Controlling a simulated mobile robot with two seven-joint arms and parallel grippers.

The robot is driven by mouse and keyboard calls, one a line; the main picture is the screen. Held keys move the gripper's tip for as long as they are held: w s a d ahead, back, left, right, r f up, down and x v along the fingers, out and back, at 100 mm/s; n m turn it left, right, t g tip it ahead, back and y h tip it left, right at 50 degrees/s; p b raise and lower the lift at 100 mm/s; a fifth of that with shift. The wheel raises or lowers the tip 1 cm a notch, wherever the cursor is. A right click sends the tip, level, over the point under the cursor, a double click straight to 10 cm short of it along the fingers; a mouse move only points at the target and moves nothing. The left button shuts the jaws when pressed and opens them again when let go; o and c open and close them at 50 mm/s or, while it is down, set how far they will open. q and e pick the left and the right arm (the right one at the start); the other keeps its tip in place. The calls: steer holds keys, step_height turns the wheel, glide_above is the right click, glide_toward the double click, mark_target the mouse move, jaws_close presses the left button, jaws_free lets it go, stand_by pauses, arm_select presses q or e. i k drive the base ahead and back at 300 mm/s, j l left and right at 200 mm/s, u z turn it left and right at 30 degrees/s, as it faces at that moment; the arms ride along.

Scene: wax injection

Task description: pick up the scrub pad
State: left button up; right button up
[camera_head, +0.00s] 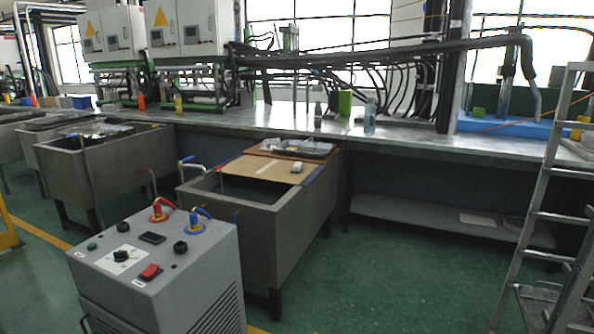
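No thing in view can be made out for certain as the scrub pad. A small pale block (297,167) lies on the brown board (262,168) across the near sink (255,214); it is too small to tell what it is. A green upright item (345,102) stands on the long grey counter behind. Neither of my grippers is in view, and nothing is seen being held.
A grey machine cabinet (165,270) with knobs and red and blue fittings stands in front of the sink. A metal ladder (538,215) stands at the right. Bottles (369,117) stand on the counter (420,143). Green floor (400,280) is open between the sink and ladder.

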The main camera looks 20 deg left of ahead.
mark_target(298, 168)
steer(key=i+u, duration=0.1)
steer(key=i, duration=0.7)
steer(key=i+u, duration=0.1)
steer(key=i, duration=0.75)
steer(key=i+l, duration=0.15)
steer(key=i, duration=0.65)
steer(key=i+l+u, duration=0.15)
steer(key=i, duration=0.65)
steer(key=i+l+u, duration=0.1)
steer(key=i+u, duration=0.3)
steer(key=i+l+u, duration=0.25)
steer(key=u, duration=0.2)
steer(key=i+l+u, duration=0.8)
steer(key=k+l, duration=0.05)
steer(key=k, duration=0.05)
